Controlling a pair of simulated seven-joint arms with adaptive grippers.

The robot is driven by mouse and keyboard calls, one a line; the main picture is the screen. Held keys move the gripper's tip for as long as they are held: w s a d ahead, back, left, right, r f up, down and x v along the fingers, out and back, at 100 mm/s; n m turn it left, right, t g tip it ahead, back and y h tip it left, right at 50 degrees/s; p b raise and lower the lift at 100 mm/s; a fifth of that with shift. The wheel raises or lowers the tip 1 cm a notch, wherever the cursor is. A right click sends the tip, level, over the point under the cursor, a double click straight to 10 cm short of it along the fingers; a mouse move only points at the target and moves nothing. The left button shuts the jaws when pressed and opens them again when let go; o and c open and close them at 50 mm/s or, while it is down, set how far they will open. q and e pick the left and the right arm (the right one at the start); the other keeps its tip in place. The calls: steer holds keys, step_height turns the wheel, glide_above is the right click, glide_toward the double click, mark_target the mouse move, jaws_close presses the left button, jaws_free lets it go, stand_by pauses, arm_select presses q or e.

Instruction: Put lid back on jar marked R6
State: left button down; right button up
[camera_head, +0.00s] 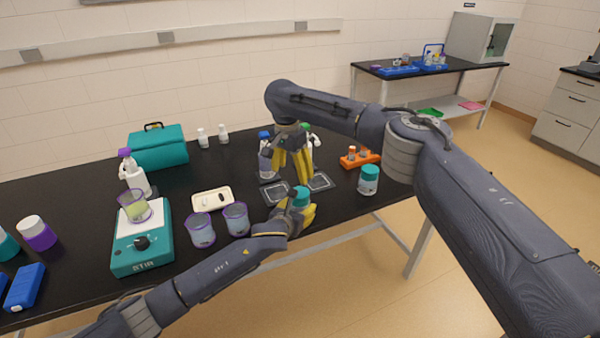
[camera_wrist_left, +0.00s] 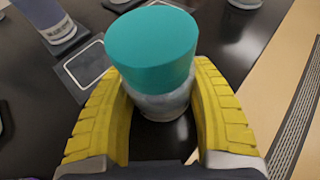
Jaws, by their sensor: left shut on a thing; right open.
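A jar with a teal top (camera_head: 300,196) stands near the table's front edge, between the yellow fingers of my left gripper (camera_head: 296,213). In the left wrist view the teal lid (camera_wrist_left: 152,48) sits on top of the clear, pale jar body (camera_wrist_left: 160,103), and the left fingers close around the body from both sides. No marking on this jar is readable. My right gripper (camera_head: 293,176) is open, fingers pointing down, above and behind this jar. A second jar with a teal lid (camera_head: 368,181) stands to the right; its label is unreadable.
Square mats (camera_head: 319,181) lie behind the held jar, near spray bottles (camera_head: 266,158) partly hidden by my right gripper. Two purple-rimmed beakers (camera_head: 201,230) and a white tray (camera_head: 212,201) are to the left. An orange rack (camera_head: 360,159) stands behind the second jar.

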steer(key=n, duration=0.5)
steer(key=shift+s, duration=0.1)
steer(key=n, duration=0.2)
steer(key=shift+s+n, duration=0.1)
steer(key=shift+n, duration=0.3)
steer(key=n, duration=0.6)
steer(key=shift+s+d, duration=0.1)
steer(key=n, duration=0.8)
steer(key=shift+s+d+r, duration=0.1)
steer(key=shift+d, duration=0.05)
steer(key=n, duration=0.4)
steer(key=shift+d+n+y, duration=0.3)
steer(key=n, duration=0.3)
steer(key=shift+r, duration=0.1)
steer(key=n, duration=0.3)
steer(key=shift+d, duration=0.1)
steer(key=n, duration=0.4)
steer(key=shift+s+d+r+n, duration=0.1)
steer(key=shift+d+n, duration=0.05)
steer(key=shift+n, duration=0.25)
steer(key=n, duration=0.6)
steer(key=shift+d+n, duration=0.4)
